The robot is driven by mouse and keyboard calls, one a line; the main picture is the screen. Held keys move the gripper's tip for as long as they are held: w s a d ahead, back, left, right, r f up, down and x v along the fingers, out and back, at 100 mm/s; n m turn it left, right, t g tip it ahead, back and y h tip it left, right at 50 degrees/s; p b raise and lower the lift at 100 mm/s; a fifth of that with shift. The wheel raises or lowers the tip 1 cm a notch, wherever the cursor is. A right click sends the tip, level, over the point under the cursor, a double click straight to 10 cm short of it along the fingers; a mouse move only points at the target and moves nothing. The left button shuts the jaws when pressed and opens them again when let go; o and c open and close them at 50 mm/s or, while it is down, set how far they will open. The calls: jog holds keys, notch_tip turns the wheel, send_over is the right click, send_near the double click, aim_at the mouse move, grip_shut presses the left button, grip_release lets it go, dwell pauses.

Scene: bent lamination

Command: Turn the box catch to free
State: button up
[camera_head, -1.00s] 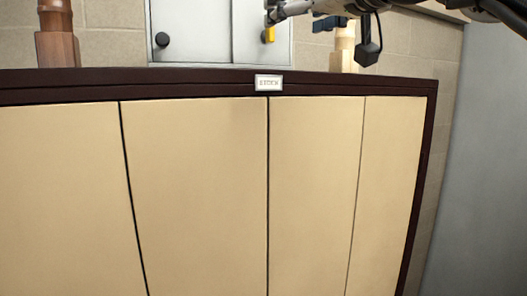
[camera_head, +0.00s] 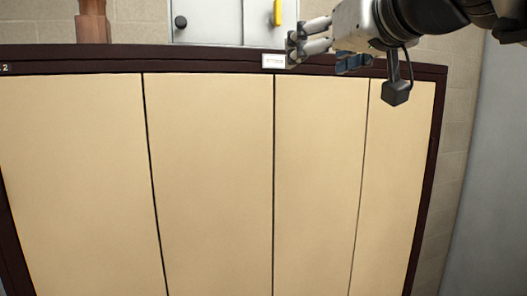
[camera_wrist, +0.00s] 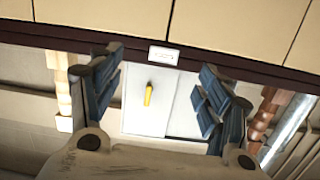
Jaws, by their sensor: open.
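The box catch (camera_head: 277,12) is a yellow bar on the front of a pale grey-white box (camera_head: 225,25) beyond the cabinet's top edge. It stands about upright in the head view, its top cut off by the frame. In the wrist view the catch (camera_wrist: 148,94) shows whole, slightly tilted, on the box front (camera_wrist: 170,122). My gripper (camera_head: 292,47) is below and right of the catch in the head view, apart from it. In the wrist view my gripper (camera_wrist: 160,75) is open, its dark blue finger pads wide apart, nothing between them.
A tan-panelled cabinet with a dark brown frame (camera_head: 110,59) fills the foreground and bears a small white label (camera_head: 273,61). A round black knob (camera_head: 181,22) sits on the box's left part. A turned wooden post (camera_head: 93,20) stands at left.

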notch_tip(320, 180, down, 14)
jog(key=s+g+h+b, duration=0.1)
jog(key=b, duration=0.4)
jog(key=shift+a+f+m+g, duration=0.2)
jog(key=shift+f+m+g, duration=0.05)
jog(key=shift+m+g, duration=0.15)
